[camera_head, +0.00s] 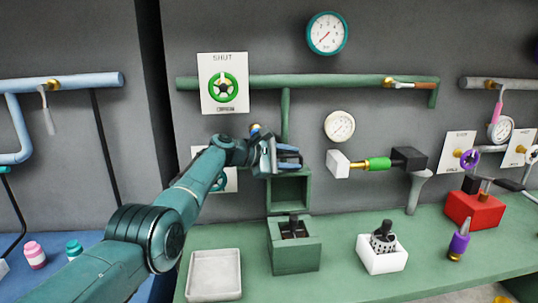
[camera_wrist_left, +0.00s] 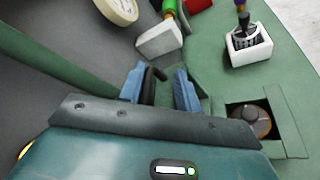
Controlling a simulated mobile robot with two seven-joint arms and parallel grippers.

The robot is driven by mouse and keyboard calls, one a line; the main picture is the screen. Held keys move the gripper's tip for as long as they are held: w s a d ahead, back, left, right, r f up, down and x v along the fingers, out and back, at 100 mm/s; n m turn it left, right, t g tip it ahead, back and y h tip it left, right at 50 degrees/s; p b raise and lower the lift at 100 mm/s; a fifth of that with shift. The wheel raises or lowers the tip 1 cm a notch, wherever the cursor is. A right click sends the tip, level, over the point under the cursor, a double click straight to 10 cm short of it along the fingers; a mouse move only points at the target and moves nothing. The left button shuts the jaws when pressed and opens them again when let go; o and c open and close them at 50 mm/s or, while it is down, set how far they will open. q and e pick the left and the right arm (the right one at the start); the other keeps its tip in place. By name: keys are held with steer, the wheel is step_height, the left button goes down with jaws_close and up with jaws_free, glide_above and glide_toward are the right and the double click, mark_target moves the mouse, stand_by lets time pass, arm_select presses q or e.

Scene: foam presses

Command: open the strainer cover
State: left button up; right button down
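A green strainer box (camera_head: 294,255) stands on the bench with its top opening exposed and a dark knobbed part inside; it also shows in the left wrist view (camera_wrist_left: 287,145). A framed green panel (camera_head: 290,190), which looks like its cover, stands upright behind the opening. My left gripper (camera_head: 287,158) is at this panel's upper edge. In the left wrist view its blue fingers (camera_wrist_left: 160,90) are spread, with a dark piece near the left finger. Whether the fingers touch the panel is unclear. My right gripper is out of view.
A white holder (camera_head: 382,262) with a black-handled perforated basket stands right of the box, and a pale tray (camera_head: 214,276) stands left. A wall fitting with a green band (camera_head: 378,164) is right of my gripper. A green pipe (camera_head: 300,81) runs above.

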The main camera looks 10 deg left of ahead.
arm_select(q)
steer(key=shift+s+a+r+p, duration=0.3)
steer(key=shift+a+p, duration=0.25)
steer(key=shift+p, duration=0.15)
steer(key=v, duration=1.1)
steer(key=shift+s, duration=0.3)
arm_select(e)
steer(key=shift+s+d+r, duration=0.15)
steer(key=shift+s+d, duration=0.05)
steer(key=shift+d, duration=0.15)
arm_select(q)
steer(key=shift+a, duration=0.15)
steer(key=shift+c, duration=0.3)
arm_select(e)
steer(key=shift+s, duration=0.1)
